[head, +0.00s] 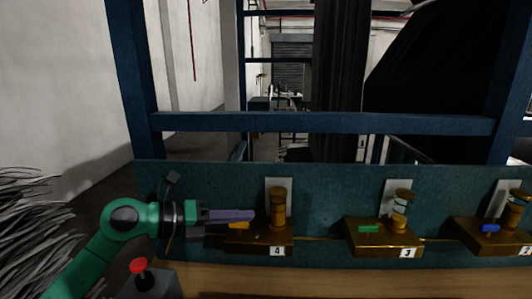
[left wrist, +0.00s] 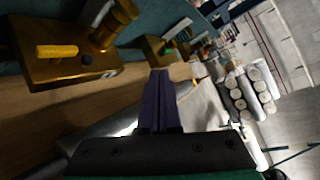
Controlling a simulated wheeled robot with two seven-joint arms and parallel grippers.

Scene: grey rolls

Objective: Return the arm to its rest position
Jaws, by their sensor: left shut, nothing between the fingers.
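My left arm is green and comes in from the lower left in the head view. Its left gripper (head: 252,215) has purple fingers, shut and empty, at the left side of the brass block marked 4 (head: 262,244). That block carries a yellow handle (head: 238,225) and an upright brass knob. In the left wrist view the purple fingers (left wrist: 158,82) are pressed together with nothing between them. The yellow handle (left wrist: 57,51) lies to their upper left there, apart from them. My right gripper is not in view.
Block 3 (head: 384,245) with a green handle and block 2 (head: 489,242) with a blue handle stand to the right along a teal panel (head: 330,185). A red button on a grey box (head: 152,283) stands at lower left. Grey rolls (left wrist: 262,82) show in the wrist view.

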